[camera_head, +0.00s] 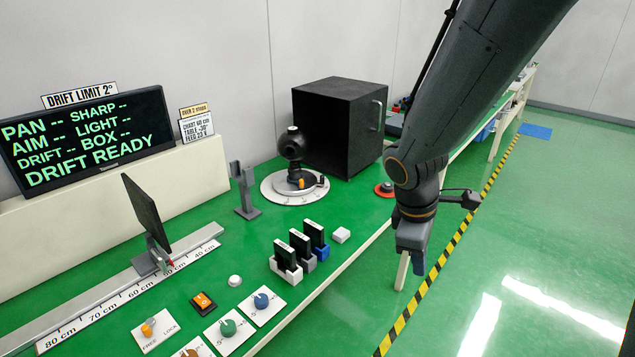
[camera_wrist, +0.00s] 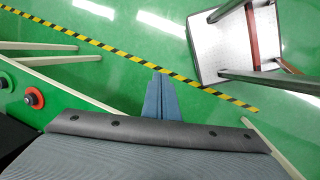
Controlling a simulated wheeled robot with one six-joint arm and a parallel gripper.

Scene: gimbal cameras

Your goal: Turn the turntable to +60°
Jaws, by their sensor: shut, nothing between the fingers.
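The turntable (camera_head: 277,191) is a white round disc with a marked rim on the green bench, in front of the open black box. A black ball-shaped camera on a stand (camera_head: 293,146) sits on it, with a small orange part (camera_head: 301,184) near its base. The exact angle of the turntable is too small to read. My gripper (camera_head: 414,272) hangs past the bench's front edge, to the right of the turntable and well apart from it. In the wrist view my blue-grey fingers (camera_wrist: 158,97) are together with nothing between them, above the floor.
A grey post (camera_head: 243,190), several black modules (camera_head: 301,247), knobs (camera_head: 228,327) and a rail with a panel (camera_head: 146,224) share the bench. A sign (camera_head: 196,127) mentions the table.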

